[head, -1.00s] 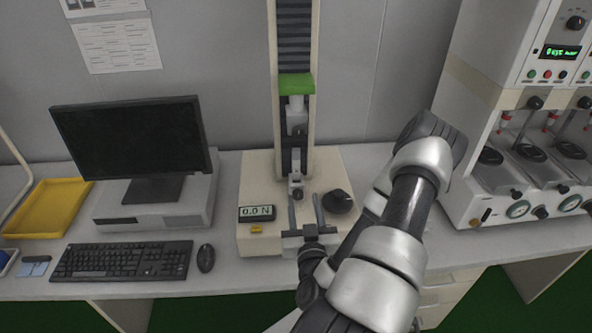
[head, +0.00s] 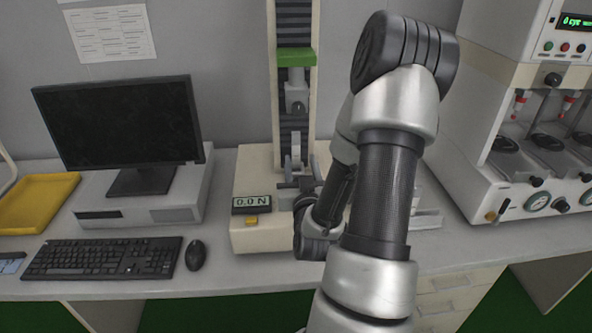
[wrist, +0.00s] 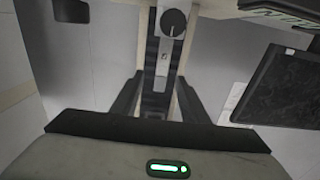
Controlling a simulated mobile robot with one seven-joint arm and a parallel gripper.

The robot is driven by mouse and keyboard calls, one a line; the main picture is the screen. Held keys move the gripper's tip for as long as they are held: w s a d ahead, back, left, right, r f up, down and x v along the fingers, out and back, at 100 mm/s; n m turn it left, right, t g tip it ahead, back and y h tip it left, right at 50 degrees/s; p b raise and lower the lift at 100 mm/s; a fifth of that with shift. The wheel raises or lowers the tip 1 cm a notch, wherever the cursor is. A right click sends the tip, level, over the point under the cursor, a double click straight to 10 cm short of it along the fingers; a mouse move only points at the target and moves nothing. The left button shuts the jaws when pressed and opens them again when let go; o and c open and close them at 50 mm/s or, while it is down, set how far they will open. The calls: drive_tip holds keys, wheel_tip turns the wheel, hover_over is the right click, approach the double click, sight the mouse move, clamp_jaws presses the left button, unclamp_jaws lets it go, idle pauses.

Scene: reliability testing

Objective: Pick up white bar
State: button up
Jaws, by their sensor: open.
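My gripper (wrist: 160,77) is open in the wrist view, its two dark fingers apart on either side of the testing machine's central line. In the head view my gripper (head: 297,186) is at the front of the machine's column, partly hidden by my arm. A narrow light-grey piece (wrist: 162,56) shows beyond and between the fingertips in the wrist view. I cannot tell whether it is the white bar or part of the machine's clamp. Nothing is clearly held. The green crosshead (head: 295,57) with its upper clamp (head: 296,97) is above my gripper.
The machine's cream base (head: 255,180) carries a display (head: 252,204) reading 0.0 N. A monitor (head: 118,125), keyboard (head: 103,258) and mouse (head: 195,255) are to the left, with a yellow tray (head: 38,200). A white multi-station instrument (head: 510,125) stands to the right.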

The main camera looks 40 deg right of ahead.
sight(296, 149)
drive_tip(key=shift+x, duration=1.15)
drive_tip(key=shift+a+f+x, duration=0.1)
drive_tip(key=shift+f+x, duration=0.05)
drive_tip(key=shift+x, duration=1.3)
drive_tip(key=shift+a+f+x, duration=0.1)
drive_tip(key=shift+f+x, duration=0.1)
drive_tip(key=shift+x, duration=1.25)
drive_tip(key=shift+w, duration=0.15)
clamp_jaws()
drive_tip(key=shift+r, duration=0.25)
